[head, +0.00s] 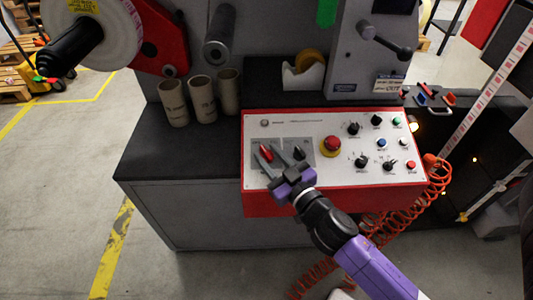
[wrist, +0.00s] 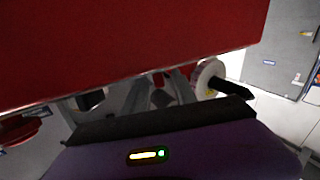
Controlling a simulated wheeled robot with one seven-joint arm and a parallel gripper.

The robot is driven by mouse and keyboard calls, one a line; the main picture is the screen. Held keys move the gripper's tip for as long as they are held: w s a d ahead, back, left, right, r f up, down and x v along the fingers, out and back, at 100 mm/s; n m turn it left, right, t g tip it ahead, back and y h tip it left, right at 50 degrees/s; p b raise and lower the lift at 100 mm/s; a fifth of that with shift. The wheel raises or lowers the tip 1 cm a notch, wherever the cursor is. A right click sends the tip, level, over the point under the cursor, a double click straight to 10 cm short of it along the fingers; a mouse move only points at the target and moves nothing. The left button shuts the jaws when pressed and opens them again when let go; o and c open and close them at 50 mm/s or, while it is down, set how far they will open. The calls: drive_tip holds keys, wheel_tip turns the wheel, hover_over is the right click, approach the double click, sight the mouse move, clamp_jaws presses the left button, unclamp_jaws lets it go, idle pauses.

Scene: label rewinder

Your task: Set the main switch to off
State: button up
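The main switch, a red handle (head: 266,153), sits on a grey plate at the left of the white control panel (head: 225,165). My gripper (head: 265,151) reaches over the panel from the front, its two grey fingers apart with the red handle between them. I cannot tell whether either finger touches it. In the wrist view my gripper's fingers (wrist: 158,83) are also spread, and a small red part of the switch (wrist: 158,79) shows between them. The handle's exact angle and its markings are too small or hidden to read.
A black knob (head: 299,153) is just right of my fingers, and a red emergency stop (head: 331,146) lies farther right. Several other knobs and buttons fill the panel's right side. Cardboard tubes (head: 203,98) stand behind left. An orange coiled hose (head: 437,175) hangs at right.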

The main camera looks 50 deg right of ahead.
sight(272, 160)
drive_tip(key=b+v, duration=0.1)
drive_tip(key=v, duration=0.4)
drive_tip(key=shift+s+f, duration=0.15)
drive_tip(key=shift+s, duration=0.05)
drive_tip(key=shift+s+a, duration=0.25)
drive_tip(key=shift+s, duration=0.15)
drive_tip(key=shift+a+n, duration=0.1)
drive_tip(key=shift+n, duration=0.2)
drive_tip(key=s+a+r+n+g+y, duration=0.1)
drive_tip(key=s+a+y, duration=0.5)
drive_tip(key=s+a, duration=1.2)
drive_tip(key=shift+n+g+y+p, duration=0.4)
drive_tip(key=shift+n+p, duration=0.05)
drive_tip(key=shift+n, duration=0.15)
